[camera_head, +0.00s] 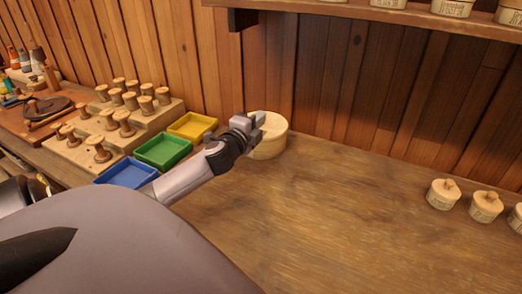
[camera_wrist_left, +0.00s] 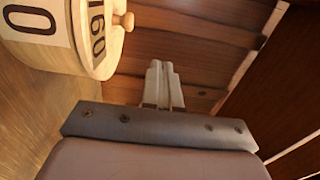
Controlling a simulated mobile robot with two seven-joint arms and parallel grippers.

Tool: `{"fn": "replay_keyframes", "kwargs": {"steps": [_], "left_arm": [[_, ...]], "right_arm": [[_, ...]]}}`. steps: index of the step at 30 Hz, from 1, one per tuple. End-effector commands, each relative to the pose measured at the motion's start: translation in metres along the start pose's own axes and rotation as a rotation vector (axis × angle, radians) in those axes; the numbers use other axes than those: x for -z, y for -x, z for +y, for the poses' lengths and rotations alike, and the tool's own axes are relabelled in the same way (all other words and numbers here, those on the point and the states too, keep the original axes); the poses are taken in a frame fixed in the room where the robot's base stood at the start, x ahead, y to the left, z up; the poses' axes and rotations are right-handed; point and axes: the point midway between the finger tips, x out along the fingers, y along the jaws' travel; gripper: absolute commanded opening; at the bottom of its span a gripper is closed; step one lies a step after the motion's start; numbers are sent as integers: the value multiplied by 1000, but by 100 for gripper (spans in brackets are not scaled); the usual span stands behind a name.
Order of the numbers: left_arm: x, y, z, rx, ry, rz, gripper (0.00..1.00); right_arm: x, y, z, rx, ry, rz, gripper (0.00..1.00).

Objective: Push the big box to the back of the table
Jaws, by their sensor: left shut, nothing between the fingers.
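The big box (camera_head: 272,147) is a round pale wooden box. In the head view it stands upright on the table (camera_head: 330,220) close to the back wall; I cannot tell whether it touches the wall. My left gripper (camera_head: 256,120) is shut and empty, overlapping the box's upper left in this view and hiding part of it. In the left wrist view the box (camera_wrist_left: 40,45) fills the upper left, with dark numbers on a white label and a small knob. The shut fingers (camera_wrist_left: 163,75) are beside it, with a visible gap. My right gripper is not in view.
Yellow (camera_head: 193,126), green (camera_head: 163,150) and blue (camera_head: 125,173) trays lie left of my forearm, beside a stepped rack (camera_head: 140,125) of wooden spools. Small lidded boxes (camera_head: 443,194) stand at the right. A shelf (camera_head: 400,14) hangs above. The middle of the table is clear.

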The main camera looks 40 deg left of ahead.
Motion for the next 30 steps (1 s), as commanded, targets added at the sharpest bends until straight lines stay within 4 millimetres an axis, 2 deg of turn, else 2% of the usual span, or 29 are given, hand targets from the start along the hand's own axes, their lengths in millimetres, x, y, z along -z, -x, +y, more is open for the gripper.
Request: {"fn": "replay_keyframes", "kwargs": {"steps": [5,9,21,24,27,30], "left_arm": [[28,28,-2,-1,4,2,0],[26,26,26,-5,5,-4,0],[26,26,80,-3,5,-2,0],[26,26,98,-1,4,-1,0],[25,25,104,-1,2,-1,0],[20,20,99,1,-1,-1,0]], "right_arm": [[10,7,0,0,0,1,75],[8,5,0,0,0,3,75],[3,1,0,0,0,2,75],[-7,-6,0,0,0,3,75],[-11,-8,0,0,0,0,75],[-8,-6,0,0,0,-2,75]]}}
